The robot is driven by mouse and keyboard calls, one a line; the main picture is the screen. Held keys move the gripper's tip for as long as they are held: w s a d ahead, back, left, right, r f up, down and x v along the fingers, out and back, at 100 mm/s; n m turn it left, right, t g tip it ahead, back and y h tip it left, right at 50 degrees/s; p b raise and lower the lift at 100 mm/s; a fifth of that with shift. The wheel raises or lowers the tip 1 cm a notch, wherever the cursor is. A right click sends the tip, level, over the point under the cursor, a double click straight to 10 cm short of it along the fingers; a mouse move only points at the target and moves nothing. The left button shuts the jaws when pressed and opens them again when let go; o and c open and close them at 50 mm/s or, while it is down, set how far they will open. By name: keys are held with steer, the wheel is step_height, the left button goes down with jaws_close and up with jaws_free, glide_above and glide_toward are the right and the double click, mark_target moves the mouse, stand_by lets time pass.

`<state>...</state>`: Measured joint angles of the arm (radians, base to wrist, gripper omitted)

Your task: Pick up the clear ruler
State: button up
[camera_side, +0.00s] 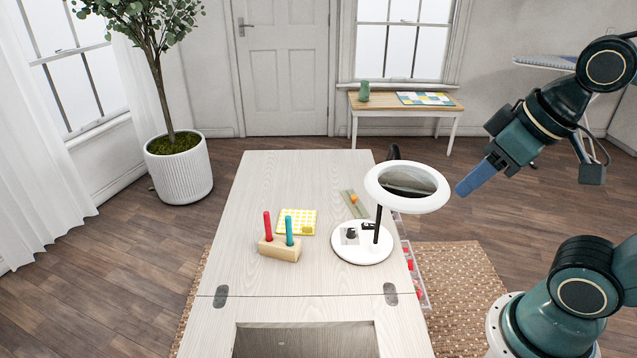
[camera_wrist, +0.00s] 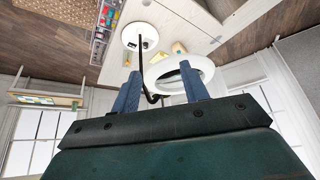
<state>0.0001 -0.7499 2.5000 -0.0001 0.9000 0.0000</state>
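A narrow, greenish see-through strip that looks like the clear ruler (camera_side: 346,199) lies flat on the cabinet top in the side view, just left of the ring lamp. A small orange thing sits on or beside it, and the lamp may hide part of it. I cannot make the ruler out surely in the wrist view. My gripper (camera_side: 461,191) is in the air right of the lamp head, apart from the cabinet top. In the wrist view my gripper (camera_wrist: 160,82) shows two blue fingers wide apart with nothing held between them.
The ring lamp (camera_side: 378,196) stands on a round white base (camera_side: 362,255) between my gripper and the strip. Open drawers (camera_side: 418,285) stick out at the right side.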

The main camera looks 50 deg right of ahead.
steer(key=w+d+r+m, duration=0.1)
steer(key=w, duration=0.2)
steer(key=w+r+m+g, duration=0.1)
steer(key=w, duration=0.3)
steer(key=w+d+r+m, duration=0.1)
steer(key=w, duration=0.2)
steer(key=shift+w+d+r+m, duration=0.3)
steer(key=shift+w, duration=0.05)
steer(key=w+d+f+m+g, duration=0.2)
steer(key=w+d+m, duration=0.25)
steer(key=w, duration=0.75)
steer(key=m+g, duration=0.3)
steer(key=m, duration=0.4)
glide_above(353, 196)
step_height(353, 196, down, 22)
steer(key=shift+s, duration=0.1)
steer(key=shift+f, duration=4.2)
